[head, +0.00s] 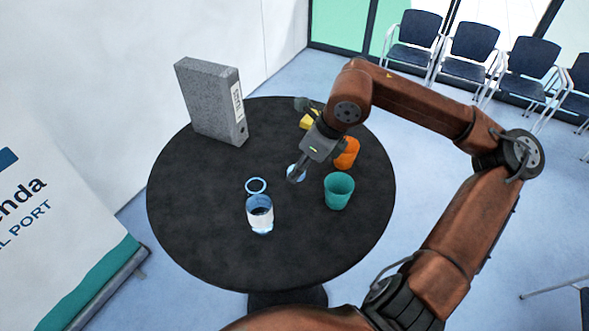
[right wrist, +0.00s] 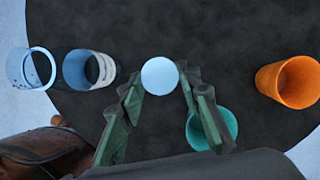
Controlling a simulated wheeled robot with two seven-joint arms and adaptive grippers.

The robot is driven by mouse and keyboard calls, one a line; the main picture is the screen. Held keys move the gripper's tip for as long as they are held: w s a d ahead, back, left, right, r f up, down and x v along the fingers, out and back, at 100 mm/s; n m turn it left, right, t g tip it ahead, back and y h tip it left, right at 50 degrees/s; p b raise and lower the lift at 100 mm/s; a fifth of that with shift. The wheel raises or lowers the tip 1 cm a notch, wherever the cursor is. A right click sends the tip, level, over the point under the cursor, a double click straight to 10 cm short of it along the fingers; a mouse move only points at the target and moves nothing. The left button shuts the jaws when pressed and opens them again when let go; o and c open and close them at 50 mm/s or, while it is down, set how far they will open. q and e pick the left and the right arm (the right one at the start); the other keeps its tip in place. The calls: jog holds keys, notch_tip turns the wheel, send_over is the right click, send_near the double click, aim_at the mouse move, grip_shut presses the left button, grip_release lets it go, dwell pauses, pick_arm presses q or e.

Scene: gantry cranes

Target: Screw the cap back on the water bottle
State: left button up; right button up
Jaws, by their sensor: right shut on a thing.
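The water bottle (head: 260,213) is clear with a white label and stands upright on the black round table (head: 190,235). Its open blue-rimmed mouth (head: 256,185) has no cap on it. It also shows at the left of the right wrist view (right wrist: 90,70). My right gripper (head: 298,170) is shut on the pale blue round cap (right wrist: 160,76), to the right of the bottle and apart from it. The cap shows partly in the head view (head: 294,172), between the fingertips. My left gripper is in neither view.
A teal cup (head: 339,191) stands right of the bottle. An orange cup (head: 347,153) is behind it, partly hidden by my right arm. A yellow object (head: 308,121) lies farther back. A grey binder (head: 210,100) stands at the back left. The table's left side is clear.

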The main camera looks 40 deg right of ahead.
jog(key=shift+s+d+r+b, duration=0.15)
jog(key=shift+s+r, duration=0.1)
jog(key=shift+s, duration=0.25)
jog(key=shift+s+d+r+b, duration=0.1)
jog(key=shift+s+r+b, duration=0.1)
jog(key=shift+s, duration=0.35)
jog(key=shift+s+d+r+b, duration=0.15)
jog(key=shift+s+r, duration=0.1)
jog(key=shift+s, duration=0.25)
